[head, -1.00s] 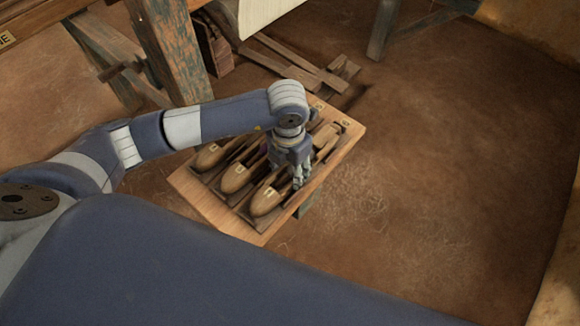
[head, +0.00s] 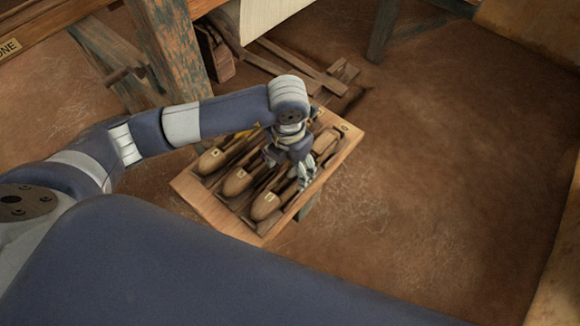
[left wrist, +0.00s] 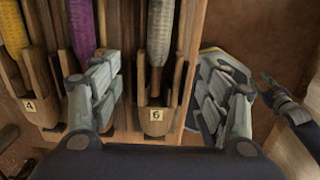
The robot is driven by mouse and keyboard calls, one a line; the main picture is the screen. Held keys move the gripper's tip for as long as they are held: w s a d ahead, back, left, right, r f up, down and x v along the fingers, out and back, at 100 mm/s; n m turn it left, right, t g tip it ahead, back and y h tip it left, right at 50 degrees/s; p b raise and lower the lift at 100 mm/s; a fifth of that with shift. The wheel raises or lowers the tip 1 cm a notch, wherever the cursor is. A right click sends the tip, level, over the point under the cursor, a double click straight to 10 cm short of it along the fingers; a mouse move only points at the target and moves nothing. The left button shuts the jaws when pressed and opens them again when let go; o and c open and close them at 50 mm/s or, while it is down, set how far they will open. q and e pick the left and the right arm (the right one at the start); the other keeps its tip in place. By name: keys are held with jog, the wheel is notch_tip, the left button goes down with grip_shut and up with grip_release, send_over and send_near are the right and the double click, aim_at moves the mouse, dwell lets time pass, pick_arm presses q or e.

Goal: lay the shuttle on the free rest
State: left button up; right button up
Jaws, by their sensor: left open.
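A wooden rack (head: 205,205) holds several dark shuttles side by side, pale noses toward me. The nearest shuttle (head: 266,206) lies in the right-hand rest. My left gripper (head: 290,168) is open, low over that side of the rack. In the left wrist view its fingers stand apart on either side of a shuttle with grey yarn (left wrist: 160,35), in the rest labelled 6 (left wrist: 156,115). Purple yarn (left wrist: 82,30) and yellow yarn (left wrist: 13,28) show on its left, beside a rest labelled 4 (left wrist: 30,106). I cannot tell which rest is free.
The loom's worn wooden post (head: 172,50) and a white cloth (head: 268,18) stand behind the rack. Loose wooden bars (head: 305,68) lie beyond it. The earthen floor (head: 440,160) to the right is clear.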

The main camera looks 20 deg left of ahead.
pick_arm(q)
notch_tip(320, 180, up, 5)
jog(key=p, duration=0.2)
jog(key=shift+f+p, duration=0.1)
jog(key=shift+p, duration=0.25)
dwell(0.4)
